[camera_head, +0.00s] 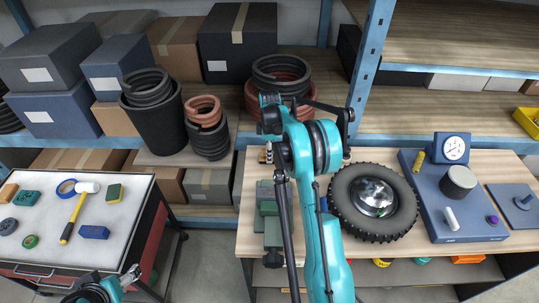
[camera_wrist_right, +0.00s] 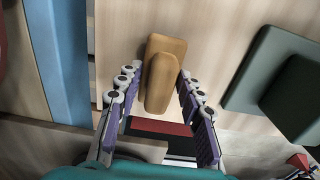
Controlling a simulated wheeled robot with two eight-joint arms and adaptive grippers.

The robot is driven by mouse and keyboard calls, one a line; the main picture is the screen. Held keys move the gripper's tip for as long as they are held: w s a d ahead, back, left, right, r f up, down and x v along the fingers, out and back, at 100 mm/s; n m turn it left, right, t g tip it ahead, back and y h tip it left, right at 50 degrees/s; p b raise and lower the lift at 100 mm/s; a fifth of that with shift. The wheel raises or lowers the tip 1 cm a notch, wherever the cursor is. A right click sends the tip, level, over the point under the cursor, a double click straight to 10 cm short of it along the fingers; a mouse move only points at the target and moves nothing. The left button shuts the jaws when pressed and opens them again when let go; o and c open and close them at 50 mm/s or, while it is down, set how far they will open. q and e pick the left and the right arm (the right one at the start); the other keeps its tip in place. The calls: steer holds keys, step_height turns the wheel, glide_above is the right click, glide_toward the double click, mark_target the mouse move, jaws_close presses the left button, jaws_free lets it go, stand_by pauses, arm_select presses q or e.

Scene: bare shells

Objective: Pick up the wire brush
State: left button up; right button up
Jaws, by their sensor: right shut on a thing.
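The wire brush (camera_wrist_right: 163,75), a tan wooden block with a rounded handle-like part, is between the two purple-padded fingers of my right gripper (camera_wrist_right: 157,80) in the right wrist view. My right gripper is shut on it. Its bristles are hidden, and I cannot tell whether it touches the wooden bench surface behind it. In the head view my teal right arm reaches over the bench's left end and mostly hides the gripper and brush. My left gripper (camera_head: 130,275) is low at the left, by the tool cart; its jaws are too small to read.
A green-grey vise-like block (camera_head: 272,230) and a black tyre (camera_head: 345,205) are beside my right arm on the bench (camera_head: 380,155). A blue plate (camera_head: 440,215) with a gauge is farther right. The cart (camera_head: 30,220) holds a hammer and small blocks. Shelves with boxes stand behind.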

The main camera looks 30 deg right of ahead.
steer(key=shift+r, duration=0.5)
step_height(320, 180, up, 3)
steer(key=shift+f+p, duration=0.1)
steer(key=shift+p, duration=0.3)
steer(key=s+d+r, duration=0.2)
steer(key=s, duration=0.1)
steer(key=s+d+r, duration=0.2)
steer(key=s+d, duration=0.1)
steer(key=s+d+r+p, duration=0.1)
steer(key=s+d+r, duration=0.1)
steer(key=s+r, duration=0.1)
steer(key=shift+d, duration=0.3)
